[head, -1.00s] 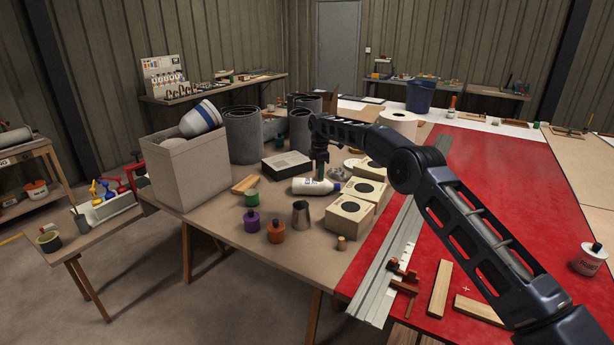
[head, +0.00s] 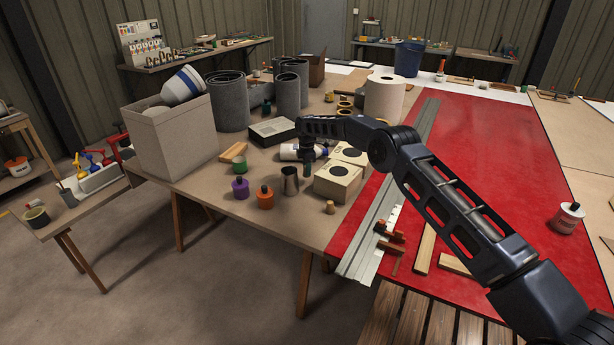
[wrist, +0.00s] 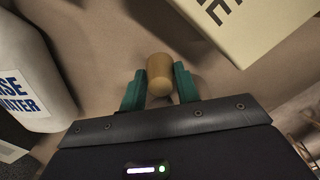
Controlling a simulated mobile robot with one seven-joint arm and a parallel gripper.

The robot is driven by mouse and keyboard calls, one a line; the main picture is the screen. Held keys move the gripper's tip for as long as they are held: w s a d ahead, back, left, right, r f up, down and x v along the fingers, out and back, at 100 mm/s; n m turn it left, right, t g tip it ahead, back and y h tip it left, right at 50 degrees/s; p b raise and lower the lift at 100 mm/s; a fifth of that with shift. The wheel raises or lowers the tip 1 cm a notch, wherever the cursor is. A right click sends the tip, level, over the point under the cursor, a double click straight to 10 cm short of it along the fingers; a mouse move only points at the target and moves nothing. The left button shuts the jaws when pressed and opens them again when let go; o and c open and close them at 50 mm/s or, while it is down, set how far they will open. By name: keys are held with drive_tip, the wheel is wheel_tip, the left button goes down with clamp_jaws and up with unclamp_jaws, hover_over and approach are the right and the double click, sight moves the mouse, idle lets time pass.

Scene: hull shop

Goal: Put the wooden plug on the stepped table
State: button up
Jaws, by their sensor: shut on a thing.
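My gripper (head: 308,170) points down over the tan worktop, between the white bottle and the metal cup. In the wrist view its green fingers (wrist: 160,90) are shut on a short wooden plug (wrist: 160,72). I cannot tell whether the plug touches the worktop. In the head view that plug is not distinguishable at the fingertips. A similar small wooden piece (head: 330,207) stands near the worktop's front edge. A lower tan tabletop (head: 85,212) adjoins the worktop (head: 285,228) on the left, like a step; I cannot tell for sure that this is the stepped table.
Close to my gripper are the white bottle (wrist: 30,75), the metal cup (head: 290,181) and a cream box (head: 338,182). Purple (head: 240,188) and orange (head: 265,197) jars stand left of the cup. A grey bin (head: 175,145) stands farther left. The front strip is mostly bare.

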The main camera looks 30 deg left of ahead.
drive_tip(key=shift+f, duration=1.95)
drive_tip(key=shift+f, duration=0.1)
drive_tip(key=o, duration=0.9)
drive_tip(key=shift+o, duration=0.2)
wheel_tip(320, 180, up, 12)
drive_tip(key=shift+f, duration=0.2)
drive_tip(key=shift+r, duration=0.3)
